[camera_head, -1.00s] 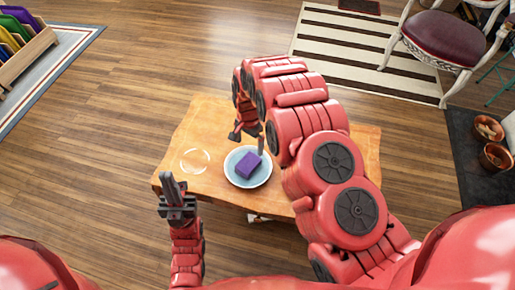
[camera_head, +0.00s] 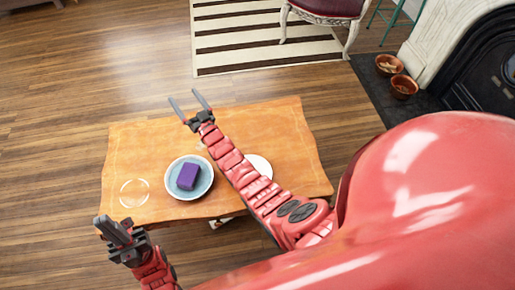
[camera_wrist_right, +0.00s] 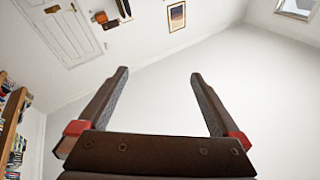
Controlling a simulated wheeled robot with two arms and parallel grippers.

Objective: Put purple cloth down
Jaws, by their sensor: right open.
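The purple cloth (camera_head: 188,176), a small folded block, lies on a pale blue plate (camera_head: 176,192) on the wooden table (camera_head: 290,130). My right gripper (camera_head: 190,101) is open and empty above the table's far edge, beyond the plate and apart from the cloth. In the right wrist view its two fingers (camera_wrist_right: 160,95) stand wide apart with nothing between them. My left gripper (camera_head: 112,228) is at the table's near left corner, apart from the cloth. Its fingers look close together, but I cannot tell if they are shut.
A clear glass ring-like item (camera_head: 134,193) is left of the plate. A white round plate (camera_head: 258,167) is partly hidden behind my right arm. A striped rug (camera_head: 250,40), a chair (camera_head: 325,10) and two copper bowls (camera_head: 403,86) are beyond the table.

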